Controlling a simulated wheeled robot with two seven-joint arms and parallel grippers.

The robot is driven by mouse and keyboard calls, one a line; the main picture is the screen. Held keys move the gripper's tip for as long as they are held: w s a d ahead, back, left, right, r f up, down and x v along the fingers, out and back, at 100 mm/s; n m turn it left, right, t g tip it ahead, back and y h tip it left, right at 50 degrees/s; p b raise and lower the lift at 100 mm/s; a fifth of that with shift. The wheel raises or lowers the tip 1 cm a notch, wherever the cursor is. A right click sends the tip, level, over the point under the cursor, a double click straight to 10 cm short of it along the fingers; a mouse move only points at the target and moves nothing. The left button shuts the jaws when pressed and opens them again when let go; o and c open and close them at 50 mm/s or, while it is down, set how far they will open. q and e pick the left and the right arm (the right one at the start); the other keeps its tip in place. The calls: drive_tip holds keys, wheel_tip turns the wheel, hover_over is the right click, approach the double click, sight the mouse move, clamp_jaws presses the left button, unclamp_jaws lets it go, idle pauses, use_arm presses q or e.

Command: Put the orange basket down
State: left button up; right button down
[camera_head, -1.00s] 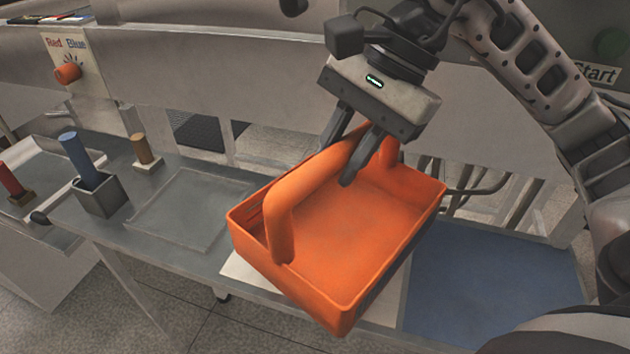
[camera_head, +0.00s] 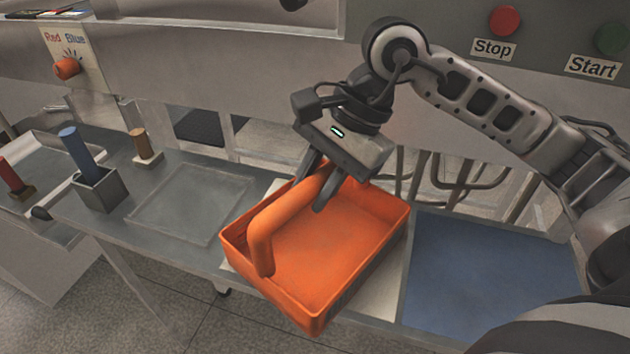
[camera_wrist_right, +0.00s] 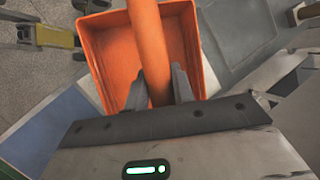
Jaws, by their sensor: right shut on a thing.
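The orange basket (camera_head: 335,245) is over the white area (camera_head: 375,300) of the bench in the head view, between a clear square area and a blue mat. Whether its bottom touches the surface I cannot tell. My right gripper (camera_head: 318,185) is shut on the thick orange handle of the basket. In the right wrist view the handle (camera_wrist_right: 147,40) runs between the two fingers (camera_wrist_right: 160,92), with the empty basket floor (camera_wrist_right: 115,60) below. My left gripper is in neither current view.
A blue mat (camera_head: 490,275) lies to the right. To the left are a blue cylinder (camera_head: 75,150) in a grey holder (camera_head: 98,192), a brown peg (camera_head: 141,143) and a red peg (camera_head: 10,175). Stop (camera_head: 504,20) and start (camera_head: 611,38) buttons are on the back panel.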

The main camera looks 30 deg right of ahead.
drive_tip(key=shift+f, duration=0.15)
drive_tip(key=c, duration=1.2)
unclamp_jaws()
use_arm(q)
drive_tip(key=shift+w+r, duration=0.1)
drive_tip(key=shift+r, duration=0.05)
drive_tip(key=shift+r, duration=0.1)
use_arm(e)
drive_tip(key=shift+r, duration=0.35)
drive_tip(key=p+v, duration=0.2)
drive_tip(key=v, duration=0.4)
drive_tip(key=shift+d+r+p, duration=0.2)
drive_tip(key=shift+p, duration=0.1)
drive_tip(key=shift+s+d+r, duration=0.1)
drive_tip(key=shift+d+r, duration=0.05)
drive_tip(key=shift+r, duration=0.15)
use_arm(q)
drive_tip(key=shift+a+r, duration=0.2)
drive_tip(key=shift+r, duration=0.2)
drive_tip(key=shift+f, duration=0.1)
